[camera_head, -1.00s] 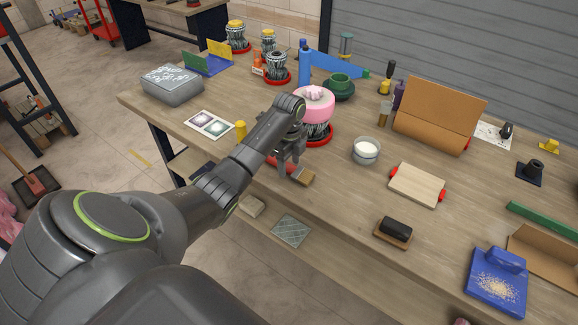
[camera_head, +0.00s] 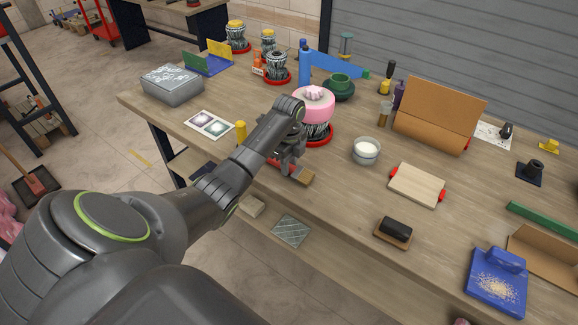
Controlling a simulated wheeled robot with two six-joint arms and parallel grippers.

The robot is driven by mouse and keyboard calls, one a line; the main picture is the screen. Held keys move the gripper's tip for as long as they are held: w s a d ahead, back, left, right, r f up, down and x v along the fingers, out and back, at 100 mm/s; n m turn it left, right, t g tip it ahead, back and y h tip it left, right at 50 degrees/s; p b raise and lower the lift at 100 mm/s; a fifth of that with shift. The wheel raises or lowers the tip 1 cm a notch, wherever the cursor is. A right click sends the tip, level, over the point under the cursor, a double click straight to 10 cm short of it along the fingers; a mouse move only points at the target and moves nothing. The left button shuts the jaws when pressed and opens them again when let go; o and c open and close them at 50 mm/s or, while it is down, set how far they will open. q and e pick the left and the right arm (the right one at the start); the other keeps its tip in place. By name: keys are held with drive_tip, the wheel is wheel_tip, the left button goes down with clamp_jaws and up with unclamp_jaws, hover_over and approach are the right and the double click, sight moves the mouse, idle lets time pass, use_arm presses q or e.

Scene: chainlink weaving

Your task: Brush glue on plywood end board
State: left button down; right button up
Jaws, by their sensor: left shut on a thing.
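The pale plywood board (camera_head: 417,185) lies flat on the bench, with red pieces at its left and right ends. A clear pot (camera_head: 366,152) of white glue stands to the left of it. My left gripper (camera_head: 291,172) is low at the bench's front edge, left of the pot and board. It is shut on a brush, whose tan end (camera_head: 304,178) shows to the right of the fingers and red part to the left. The fingers hide the brush's middle. My right gripper is out of view.
A pink-topped patterned drum (camera_head: 315,112) on a red ring stands close behind my left gripper. A black-topped wooden block (camera_head: 393,231) lies in front of the board. A brown folded stand (camera_head: 438,115) is behind it. The wood between pot and board is clear.

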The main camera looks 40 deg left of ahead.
use_arm(q)
wheel_tip(320, 180, up, 8)
drive_tip(key=shift+r+b, duration=0.1)
drive_tip(key=shift+b, duration=0.35)
drive_tip(key=shift+r+p, duration=0.45)
drive_tip(key=shift+p, duration=0.35)
drive_tip(key=shift+r+p, duration=0.45)
